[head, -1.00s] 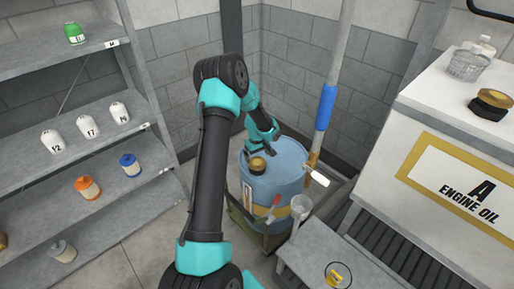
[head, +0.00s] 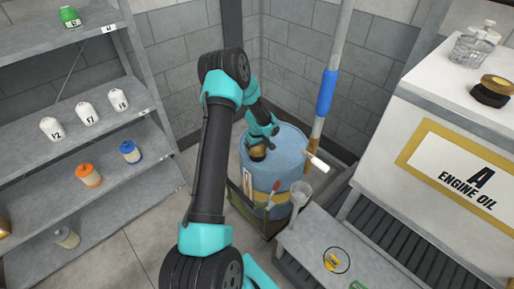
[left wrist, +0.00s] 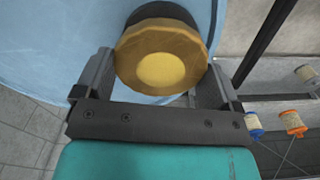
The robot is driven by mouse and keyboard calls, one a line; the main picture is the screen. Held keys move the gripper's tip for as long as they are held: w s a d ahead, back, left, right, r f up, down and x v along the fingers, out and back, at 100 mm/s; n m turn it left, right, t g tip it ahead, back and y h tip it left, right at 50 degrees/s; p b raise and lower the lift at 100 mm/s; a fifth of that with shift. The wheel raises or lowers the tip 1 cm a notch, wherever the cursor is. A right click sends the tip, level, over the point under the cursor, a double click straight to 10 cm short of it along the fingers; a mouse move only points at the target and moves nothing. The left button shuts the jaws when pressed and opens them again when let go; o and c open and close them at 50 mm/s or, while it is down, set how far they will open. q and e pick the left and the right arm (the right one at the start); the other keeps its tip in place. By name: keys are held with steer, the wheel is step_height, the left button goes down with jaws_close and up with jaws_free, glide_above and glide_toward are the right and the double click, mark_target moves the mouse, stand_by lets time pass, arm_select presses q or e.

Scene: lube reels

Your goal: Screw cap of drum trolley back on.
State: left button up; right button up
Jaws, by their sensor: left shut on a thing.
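The drum (head: 285,160) is blue with a yellow band and stands on its trolley (head: 245,212) by the wall corner. The cap (left wrist: 162,62), gold with a black lower part, is on the drum's top near the left edge; it also shows in the head view (head: 257,153). My left gripper (left wrist: 160,75) is around the cap from above, shut on it with one finger at each side. In the head view my left gripper (head: 262,142) partly covers the cap. The cap's underside and any thread are hidden. My right gripper is not in view.
Shelves with white, orange and blue bottles (head: 88,175) stand at the left. A pole with a blue sleeve (head: 327,92) rises behind the drum. An engine oil cabinet (head: 455,150) and a low grey bench (head: 315,245) are at the right.

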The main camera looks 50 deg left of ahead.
arm_select(q)
steer(key=shift+c, duration=0.6)
steer(key=shift+m, duration=2.6)
steer(key=shift+m, duration=0.7)
steer(key=m, duration=0.3)
steer(key=shift+w+d+m, duration=0.1)
steer(key=shift+m, duration=0.3)
steer(key=shift+m, duration=1.2)
steer(key=o, duration=0.7)
